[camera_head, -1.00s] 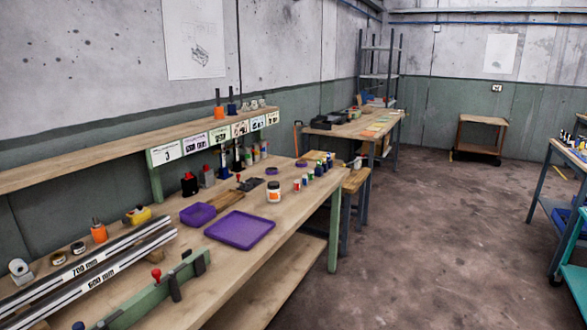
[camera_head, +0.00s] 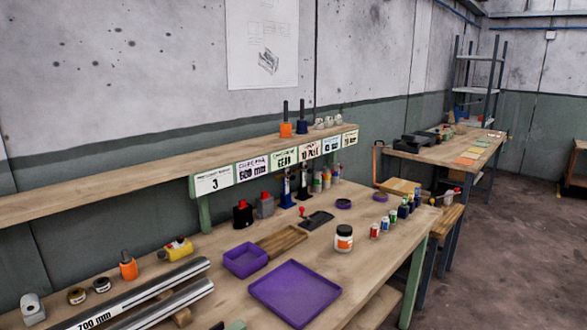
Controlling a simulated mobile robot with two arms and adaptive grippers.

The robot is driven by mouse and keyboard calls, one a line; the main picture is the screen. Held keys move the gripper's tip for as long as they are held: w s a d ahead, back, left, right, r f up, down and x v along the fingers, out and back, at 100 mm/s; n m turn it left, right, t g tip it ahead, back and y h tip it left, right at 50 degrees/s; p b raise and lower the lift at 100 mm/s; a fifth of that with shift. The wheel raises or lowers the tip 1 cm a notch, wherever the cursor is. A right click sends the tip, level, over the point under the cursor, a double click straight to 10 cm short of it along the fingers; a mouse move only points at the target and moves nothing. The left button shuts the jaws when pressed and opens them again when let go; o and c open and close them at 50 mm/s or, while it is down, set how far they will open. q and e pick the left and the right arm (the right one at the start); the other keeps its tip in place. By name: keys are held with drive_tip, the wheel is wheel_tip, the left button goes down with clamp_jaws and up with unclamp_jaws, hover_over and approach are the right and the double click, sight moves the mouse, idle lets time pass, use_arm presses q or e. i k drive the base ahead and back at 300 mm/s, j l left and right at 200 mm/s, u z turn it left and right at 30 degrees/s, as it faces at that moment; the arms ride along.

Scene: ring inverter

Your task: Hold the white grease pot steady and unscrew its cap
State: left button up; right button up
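The white grease pot (camera_head: 343,241) stands upright on the wooden workbench (camera_head: 376,262). It has a dark cap (camera_head: 344,230) on top and an orange label on its side. It stands behind the flat purple tray, toward the bench's right part. Neither of my grippers shows in the view, and nothing touches the pot.
A purple tray (camera_head: 295,291) and a purple bin (camera_head: 245,260) lie left of the pot. Floor (camera_head: 505,270) is clear at right.

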sight(342, 244)
drive_tip(key=i+l+u, duration=0.35)
drive_tip(key=l, duration=1.1)
drive_tip(key=i+l+u, duration=0.3)
drive_tip(key=l, duration=1.25)
drive_tip(key=l+u, duration=0.35)
drive_tip(key=l, duration=1.2)
